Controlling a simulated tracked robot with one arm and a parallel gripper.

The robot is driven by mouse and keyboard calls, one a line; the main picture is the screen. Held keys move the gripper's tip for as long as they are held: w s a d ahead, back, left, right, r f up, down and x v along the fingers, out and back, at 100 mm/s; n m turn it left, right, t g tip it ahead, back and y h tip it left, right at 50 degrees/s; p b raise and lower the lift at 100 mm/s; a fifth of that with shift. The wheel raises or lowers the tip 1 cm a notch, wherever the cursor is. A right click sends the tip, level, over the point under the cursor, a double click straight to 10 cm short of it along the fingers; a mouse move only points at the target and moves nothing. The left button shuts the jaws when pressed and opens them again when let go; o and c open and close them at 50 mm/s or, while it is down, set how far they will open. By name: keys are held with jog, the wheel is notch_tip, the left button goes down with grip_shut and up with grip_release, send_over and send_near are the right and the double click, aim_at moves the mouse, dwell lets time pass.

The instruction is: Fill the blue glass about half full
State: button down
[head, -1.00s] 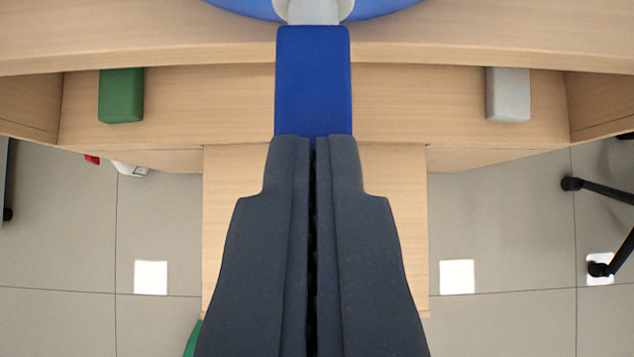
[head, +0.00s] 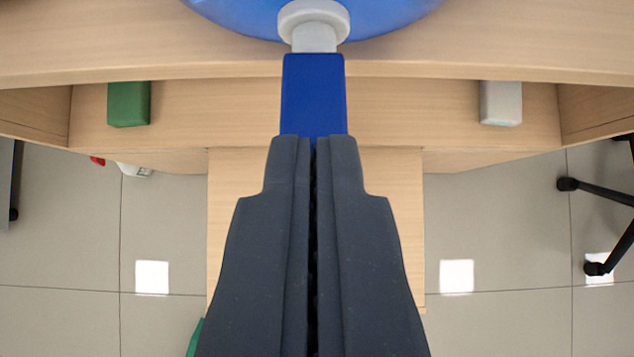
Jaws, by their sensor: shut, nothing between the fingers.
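A large rounded blue object (head: 225,12) is cut off by the top edge of the head view. A pale grey neck (head: 314,28) comes out of its near side. A flat blue bar (head: 314,95) extends from that neck toward me. My gripper (head: 313,140) is shut, with nothing between its fingers. Its tips overlap the near end of the blue bar in the picture; I cannot tell whether they touch it. I cannot make out a blue glass for certain, nor any liquid.
A wooden counter edge (head: 480,52) crosses the top. Below it, a green block (head: 128,104) is at left and a light grey block (head: 501,103) at right. A wooden panel (head: 400,205) lies behind my gripper. Tiled floor (head: 500,220) is open on both sides; dark chair legs (head: 600,190) stand at right.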

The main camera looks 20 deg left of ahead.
jog(key=shift+w+r, duration=0.15)
jog(key=shift+r, duration=0.4)
jog(key=r, duration=0.1)
jog(key=r+p, duration=0.1)
jog(key=shift+w+a+r, duration=0.15)
jog(key=shift+w+r, duration=0.15)
jog(key=shift+w, duration=0.05)
jog(key=w+r+p+v, duration=0.1)
jog(key=v, duration=0.8)
jog(key=shift+r, duration=0.25)
jog(key=shift+a, duration=0.15)
jog(key=s+r+m+t+h, duration=0.1)
jog(key=s+r, duration=0.5)
jog(key=r, duration=0.6)
jog(key=s+r+m+t, duration=0.1)
jog(key=s+r+t, duration=0.2)
jog(key=r, duration=1)
jog(key=s+a+r+m+t+h, duration=0.1)
jog(key=s+r+t, duration=0.2)
jog(key=s+r, duration=0.7)
notch_tip(320, 180, up, 3)
jog(key=shift+r+m+h, duration=0.1)
jog(key=shift+m+h, duration=0.2)
jog(key=shift+s+a, duration=0.1)
jog(key=shift+a, duration=0.05)
